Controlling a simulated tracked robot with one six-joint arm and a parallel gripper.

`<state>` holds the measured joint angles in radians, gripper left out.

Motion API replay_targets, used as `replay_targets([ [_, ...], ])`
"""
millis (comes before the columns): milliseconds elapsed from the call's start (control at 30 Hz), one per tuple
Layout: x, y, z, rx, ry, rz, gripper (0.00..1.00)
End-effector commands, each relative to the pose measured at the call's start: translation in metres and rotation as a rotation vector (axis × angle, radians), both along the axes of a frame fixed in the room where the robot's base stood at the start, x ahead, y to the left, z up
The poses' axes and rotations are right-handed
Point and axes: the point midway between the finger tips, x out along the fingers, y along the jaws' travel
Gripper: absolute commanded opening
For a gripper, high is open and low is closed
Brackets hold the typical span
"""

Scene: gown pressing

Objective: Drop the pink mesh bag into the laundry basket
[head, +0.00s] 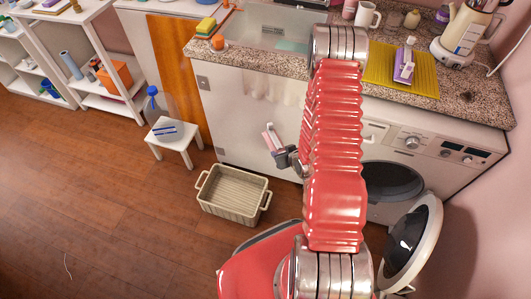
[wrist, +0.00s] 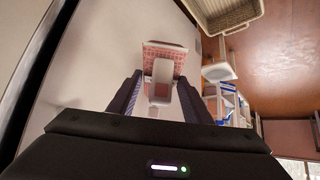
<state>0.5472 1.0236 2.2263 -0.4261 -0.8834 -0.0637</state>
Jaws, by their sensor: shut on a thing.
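The pink mesh bag (head: 269,138), pink with a pale grey-white part, is held out at the end of my arm in front of the white cabinet. In the wrist view the bag (wrist: 150,56) shows beyond and between the dark fingers. My gripper (head: 277,149) is shut on it; the gripper also shows in the wrist view (wrist: 160,90). The beige laundry basket (head: 203,197) stands on the floor, lower and left of the gripper in the head view. It looks empty. The basket also shows at the top right of the wrist view (wrist: 228,24), apart from the bag.
The counter (head: 300,65) edge runs above the cabinet. Wooden floor left of the basket is clear.

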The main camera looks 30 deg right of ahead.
Motion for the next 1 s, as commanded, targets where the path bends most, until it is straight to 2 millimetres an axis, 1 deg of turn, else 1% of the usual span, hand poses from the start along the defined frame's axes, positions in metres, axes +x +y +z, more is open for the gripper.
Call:
replay_targets([
  [33,0.008,0.003,0.012,-0.003,-0.005,0.006,0.17],
  [200,0.027,0.015,0.041,-0.003,-0.005,0.016,0.17],
  [567,0.055,0.043,0.098,-0.002,-0.006,0.031,0.17],
  [767,0.068,0.065,0.134,-0.002,-0.006,0.040,0.17],
  [1000,0.079,0.099,0.185,-0.001,-0.007,0.049,0.17],
])
